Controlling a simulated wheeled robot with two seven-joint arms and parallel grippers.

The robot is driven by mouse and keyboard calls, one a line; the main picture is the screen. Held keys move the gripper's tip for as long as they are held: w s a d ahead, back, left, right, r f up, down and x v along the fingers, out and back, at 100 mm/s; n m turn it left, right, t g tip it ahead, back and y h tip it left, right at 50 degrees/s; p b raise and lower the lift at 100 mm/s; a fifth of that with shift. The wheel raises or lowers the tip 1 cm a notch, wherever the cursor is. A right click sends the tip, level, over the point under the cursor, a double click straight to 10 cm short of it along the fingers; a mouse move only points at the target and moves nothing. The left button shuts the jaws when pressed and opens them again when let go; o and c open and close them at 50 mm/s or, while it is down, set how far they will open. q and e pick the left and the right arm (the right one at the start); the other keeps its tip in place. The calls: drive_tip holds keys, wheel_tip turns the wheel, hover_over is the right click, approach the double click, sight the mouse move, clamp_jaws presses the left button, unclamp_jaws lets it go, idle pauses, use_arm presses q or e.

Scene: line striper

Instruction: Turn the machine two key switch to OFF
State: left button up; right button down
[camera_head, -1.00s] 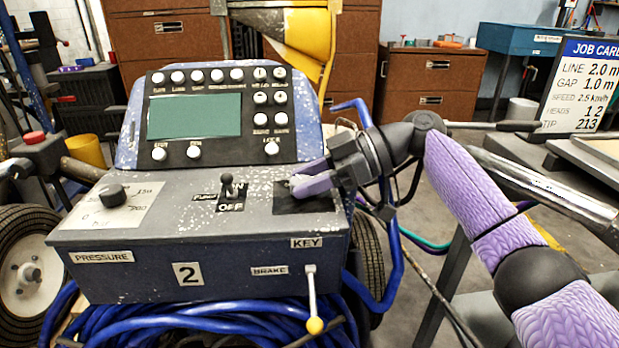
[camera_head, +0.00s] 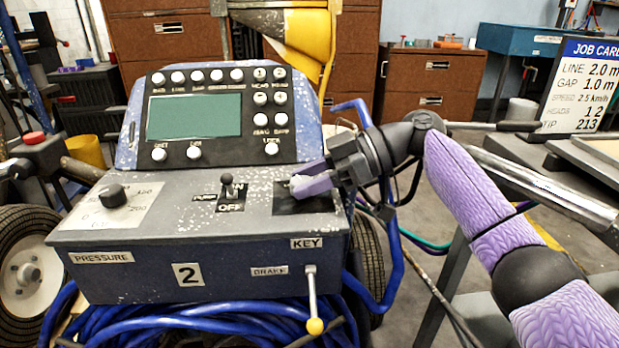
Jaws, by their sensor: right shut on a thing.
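Machine two (camera_head: 300,268) is a blue-grey console with a "2" plate (camera_head: 187,274) and a KEY label (camera_head: 307,244) on its front. My right gripper (camera_head: 297,187) reaches in from the right over the black key switch plate (camera_head: 300,204) at the right of the console top. Its purple fingers are shut on the key switch, and they hide the key and most of the plate's lettering, so its position cannot be read. My left gripper is not in view.
Left of the gripper stand the PUMP toggle (camera_head: 228,187) and pressure knob (camera_head: 113,196). The button panel with screen (camera_head: 194,117) rises behind. A yellow-tipped brake lever (camera_head: 312,300) hangs in front. A job card (camera_head: 586,87) stands far right.

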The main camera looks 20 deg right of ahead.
sight(308, 180)
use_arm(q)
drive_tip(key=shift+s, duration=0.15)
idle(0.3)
use_arm(e)
drive_tip(key=c, duration=0.5)
unclamp_jaws()
drive_tip(key=shift+a, duration=0.1)
drive_tip(key=shift+c, duration=0.2)
drive_tip(key=o, duration=0.3)
use_arm(q)
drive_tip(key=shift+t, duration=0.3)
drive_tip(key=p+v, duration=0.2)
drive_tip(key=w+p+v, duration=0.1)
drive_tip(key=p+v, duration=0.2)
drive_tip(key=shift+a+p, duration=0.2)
drive_tip(key=shift+p, duration=0.15)
use_arm(e)
wheel_tip(308, 180, up, 10)
